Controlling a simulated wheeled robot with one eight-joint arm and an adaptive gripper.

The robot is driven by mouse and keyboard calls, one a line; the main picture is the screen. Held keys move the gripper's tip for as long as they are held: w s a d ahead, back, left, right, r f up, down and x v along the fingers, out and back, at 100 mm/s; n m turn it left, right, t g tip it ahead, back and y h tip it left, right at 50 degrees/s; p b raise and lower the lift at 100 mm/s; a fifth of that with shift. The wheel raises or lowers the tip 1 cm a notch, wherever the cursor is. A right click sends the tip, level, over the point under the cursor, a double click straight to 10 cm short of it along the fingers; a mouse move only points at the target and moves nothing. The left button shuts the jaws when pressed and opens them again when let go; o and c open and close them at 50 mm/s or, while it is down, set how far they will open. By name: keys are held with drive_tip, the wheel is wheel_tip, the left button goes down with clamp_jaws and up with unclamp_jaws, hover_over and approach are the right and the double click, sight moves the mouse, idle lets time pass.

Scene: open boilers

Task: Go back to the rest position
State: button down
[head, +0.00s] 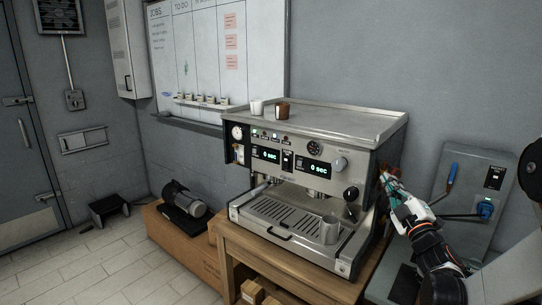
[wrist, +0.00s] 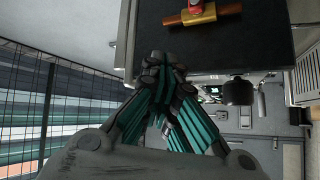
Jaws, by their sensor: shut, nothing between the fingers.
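My gripper (head: 398,190) is at the right side of the coffee machine (head: 318,150) in the head view, with my arm reaching in from the lower right. In the wrist view my gripper (wrist: 164,70) is shut and empty, its teal fingers drawn together. A copper pipe piece with a brass fitting and a red part (wrist: 203,13) is on the dark machine panel beyond the fingertips, apart from them. In the head view a small red part (head: 384,177) shows beside the fingers, partly hidden by them.
A grey wall box (head: 475,178) with a blue-handled lever stands right of my gripper. A metal cup (head: 329,229) is on the drip tray. A white cup (head: 257,107) and a brown cup (head: 282,110) stand on the machine. The floor (head: 100,265) at left is mostly clear.

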drive_tip(key=s+a+r+m+g+h+p, duration=0.1)
drive_tip(key=s+a+r+m+h+p, duration=0.25)
drive_tip(key=r+m, duration=0.5)
drive_tip(key=s+a+f+m+g, duration=0.2)
drive_tip(key=s+a+m+g, duration=0.1)
drive_tip(key=s+a+m, duration=0.15)
drive_tip(key=s+a+f+g+b, duration=0.3)
drive_tip(key=s+f, duration=0.4)
drive_tip(key=s, duration=0.1)
drive_tip(key=s+a+f+g+y+b, duration=0.1)
drive_tip(key=s+a+f+g+b, duration=0.2)
drive_tip(key=s+f, duration=0.5)
drive_tip(key=s+a+f+g+b, duration=0.3)
drive_tip(key=s+f+g+b, duration=0.1)
drive_tip(key=s+f, duration=0.4)
drive_tip(key=shift+s+a+f+g, duration=0.2)
drive_tip(key=shift+s+g, duration=0.1)
drive_tip(key=shift+s, duration=0.15)
